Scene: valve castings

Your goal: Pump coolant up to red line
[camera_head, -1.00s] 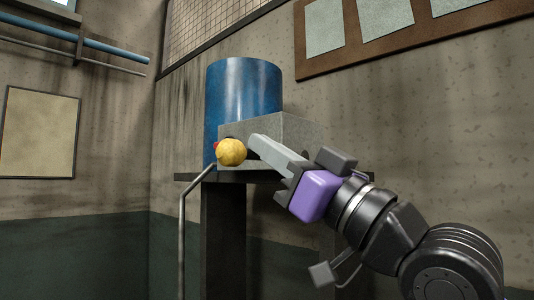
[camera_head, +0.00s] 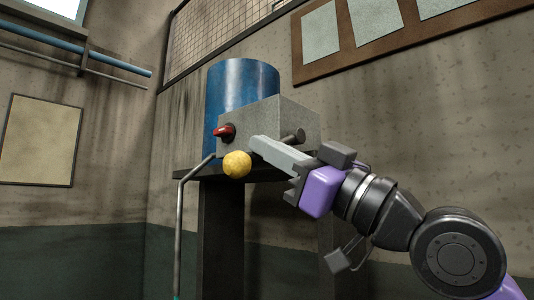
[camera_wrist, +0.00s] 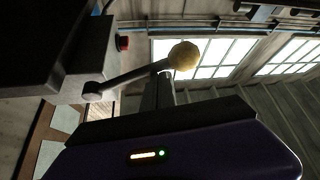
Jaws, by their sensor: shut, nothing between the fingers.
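A grey pump box (camera_head: 262,118) stands on a dark stand in front of a blue drum (camera_head: 243,80). A lever with a yellow ball (camera_head: 237,165) on its end is in front of the box. In the wrist view the lever (camera_wrist: 128,79) runs from a round pivot on the box to the ball (camera_wrist: 184,56). My gripper (camera_head: 255,143) is shut and empty, its fingers just above the ball in the head view. In the wrist view the fingers (camera_wrist: 164,78) reach the lever beside the ball; contact is unclear. I cannot make out a red line or coolant level.
A red knob (camera_head: 224,131) sticks out of the box's left side. A thin grey pipe (camera_head: 181,215) runs down left of the stand (camera_head: 222,225). A board with pale sheets (camera_head: 377,32) hangs on the wall to the right. The wall at the left is clear of the arm.

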